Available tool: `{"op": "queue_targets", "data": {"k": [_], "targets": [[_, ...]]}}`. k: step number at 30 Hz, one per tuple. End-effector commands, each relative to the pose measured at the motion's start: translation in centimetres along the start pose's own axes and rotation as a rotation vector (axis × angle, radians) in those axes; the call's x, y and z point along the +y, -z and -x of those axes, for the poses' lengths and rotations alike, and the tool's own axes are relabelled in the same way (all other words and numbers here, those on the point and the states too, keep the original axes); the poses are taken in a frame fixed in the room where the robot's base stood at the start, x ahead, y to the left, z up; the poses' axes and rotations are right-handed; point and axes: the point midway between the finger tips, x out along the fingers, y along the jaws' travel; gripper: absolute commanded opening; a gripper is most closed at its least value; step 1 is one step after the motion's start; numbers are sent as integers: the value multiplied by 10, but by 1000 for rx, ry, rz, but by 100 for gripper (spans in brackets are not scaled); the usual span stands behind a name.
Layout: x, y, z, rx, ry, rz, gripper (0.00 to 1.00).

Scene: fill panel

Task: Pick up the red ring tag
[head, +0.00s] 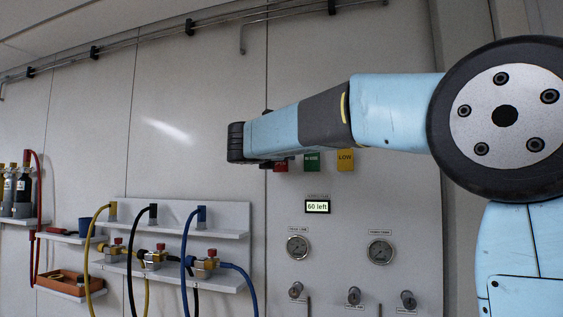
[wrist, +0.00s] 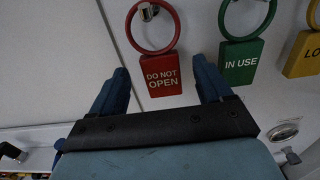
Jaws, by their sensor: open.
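The red ring tag (wrist: 162,75) hangs by its ring from a metal hook (wrist: 147,11) on the panel in the wrist view. Its plate reads "DO NOT OPEN". My gripper (wrist: 165,76) is open, with its blue fingers apart on either side of the lower part of the tag in that view; I cannot tell how far they are from it in depth. In the head view only a small piece of the red tag (head: 281,166) shows below my gripper (head: 237,142); my arm hides the rest, and the ring is hidden.
A green "IN USE" tag (wrist: 241,62) and a yellow tag (wrist: 304,54) hang to the right of the red one. Below are a "60 left" display (head: 317,207), gauges (head: 380,251) and valves (head: 354,295). Shelves (head: 172,229) with hoses stand at the left.

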Motion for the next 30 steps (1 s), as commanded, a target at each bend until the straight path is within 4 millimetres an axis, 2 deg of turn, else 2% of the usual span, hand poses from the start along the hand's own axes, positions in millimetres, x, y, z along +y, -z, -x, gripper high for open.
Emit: {"op": "queue_targets", "data": {"k": [7, 15, 30], "targets": [[0, 2, -33, 1, 1, 1, 79], [0, 2, -37, 1, -1, 1, 79], [0, 2, -36, 1, -1, 0, 31]]}}
